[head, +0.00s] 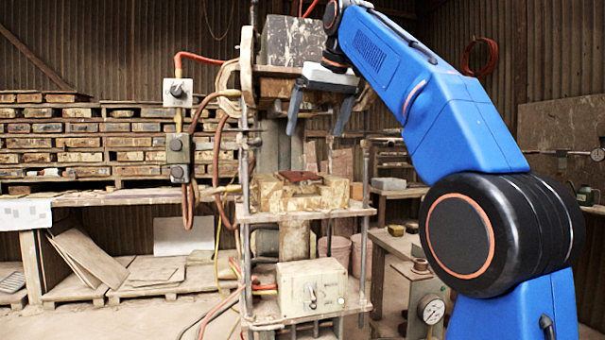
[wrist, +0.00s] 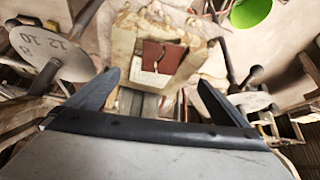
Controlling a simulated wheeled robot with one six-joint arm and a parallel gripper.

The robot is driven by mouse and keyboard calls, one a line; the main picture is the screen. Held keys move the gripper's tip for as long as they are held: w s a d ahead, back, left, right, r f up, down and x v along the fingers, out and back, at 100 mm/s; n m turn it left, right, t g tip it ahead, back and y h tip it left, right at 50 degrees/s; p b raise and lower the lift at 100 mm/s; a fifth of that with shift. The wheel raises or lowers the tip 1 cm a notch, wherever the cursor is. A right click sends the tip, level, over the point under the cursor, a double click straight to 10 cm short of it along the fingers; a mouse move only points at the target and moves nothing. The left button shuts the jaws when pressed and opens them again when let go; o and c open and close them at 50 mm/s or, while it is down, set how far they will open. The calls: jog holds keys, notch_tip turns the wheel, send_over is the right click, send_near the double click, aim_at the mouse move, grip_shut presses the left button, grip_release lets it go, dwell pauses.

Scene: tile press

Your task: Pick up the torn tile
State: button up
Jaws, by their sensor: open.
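A red-brown tile (wrist: 162,56) lies on the pale block (wrist: 195,41) of the press, ahead of my fingertips in the wrist view. Its right side looks dark and uneven, and a pale patch shows below it. In the head view the tile (head: 300,176) is a thin reddish strip on top of the block (head: 287,199). My gripper (head: 317,128) is open and empty, fingers pointing down, well above the tile. In the wrist view my gripper (wrist: 156,77) has its two dark fingers spread wide, with nothing between them.
The press's upper block (head: 293,42) is close beside my gripper, and upright rods (head: 365,175) flank the lower plate. A control box (head: 310,287) sits below. Hoses hang at the left. A green bowl-like thing (wrist: 250,12) shows in the wrist view.

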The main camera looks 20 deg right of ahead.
send_near(302, 174)
jog(key=shift+x, duration=3.8)
jog(key=shift+w, duration=0.1)
jog(key=c, duration=1.3)
